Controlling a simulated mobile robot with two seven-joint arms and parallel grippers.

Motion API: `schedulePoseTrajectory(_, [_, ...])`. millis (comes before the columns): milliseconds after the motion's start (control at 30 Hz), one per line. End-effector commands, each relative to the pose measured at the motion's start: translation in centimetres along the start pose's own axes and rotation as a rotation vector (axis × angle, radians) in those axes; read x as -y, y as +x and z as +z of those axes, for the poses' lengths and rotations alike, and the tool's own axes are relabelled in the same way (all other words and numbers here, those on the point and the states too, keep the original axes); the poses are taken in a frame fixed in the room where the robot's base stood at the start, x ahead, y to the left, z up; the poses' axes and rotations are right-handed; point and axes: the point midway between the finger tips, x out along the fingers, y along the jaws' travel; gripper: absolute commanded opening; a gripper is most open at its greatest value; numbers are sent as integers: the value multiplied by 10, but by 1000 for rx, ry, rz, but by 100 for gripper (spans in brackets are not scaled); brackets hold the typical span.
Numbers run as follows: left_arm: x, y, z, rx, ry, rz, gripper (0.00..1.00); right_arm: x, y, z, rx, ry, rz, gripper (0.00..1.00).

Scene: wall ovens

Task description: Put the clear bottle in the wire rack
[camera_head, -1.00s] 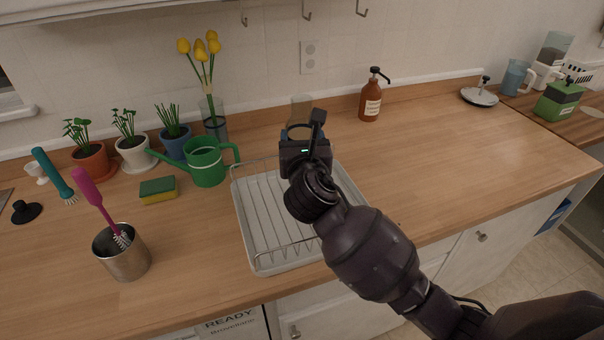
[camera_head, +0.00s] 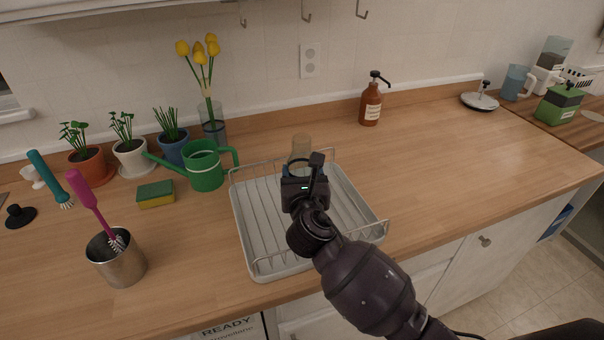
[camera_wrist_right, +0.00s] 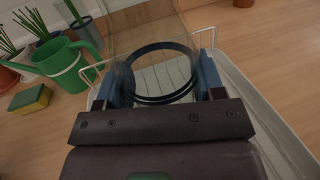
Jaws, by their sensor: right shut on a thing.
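The clear bottle (camera_head: 300,148) is see-through with a faint brownish tint and shows above my right gripper (camera_head: 301,173) in the head view. My right gripper is shut on it, with blue finger pads on both sides of the bottle (camera_wrist_right: 150,38) in the right wrist view. The bottle is over the back part of the wire rack (camera_head: 250,225), a white tray with thin metal wires. My gripper and arm hide the bottle's lower part in the head view, so I cannot tell whether it touches the rack. My left gripper is not in view.
A green watering can (camera_head: 206,168) stands close to the rack's left side, near a sponge (camera_head: 156,194). A metal cup (camera_head: 118,262) with a pink brush is at front left. A brown pump bottle (camera_head: 371,102) stands behind. The counter right of the rack is clear.

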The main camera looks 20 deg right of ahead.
Motion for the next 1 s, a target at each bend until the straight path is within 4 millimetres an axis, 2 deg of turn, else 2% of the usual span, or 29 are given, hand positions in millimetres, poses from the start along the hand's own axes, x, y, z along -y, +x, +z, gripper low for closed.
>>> schedulePoseTrajectory(600, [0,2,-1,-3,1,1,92,0,0,-12,1,0,1,24])
schedulePoseTrajectory(633, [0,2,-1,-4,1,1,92,0,0,-12,-1,-1,0,65])
schedulePoseTrajectory(700, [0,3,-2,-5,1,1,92,0,0,-12,-1,-1,0,76])
schedulePoseTrajectory(800, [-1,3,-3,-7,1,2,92,0,0,-12,-1,-1,0,88])
schedulePoseTrajectory(1000, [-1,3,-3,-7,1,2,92,0,0,-12,0,0,0,88])
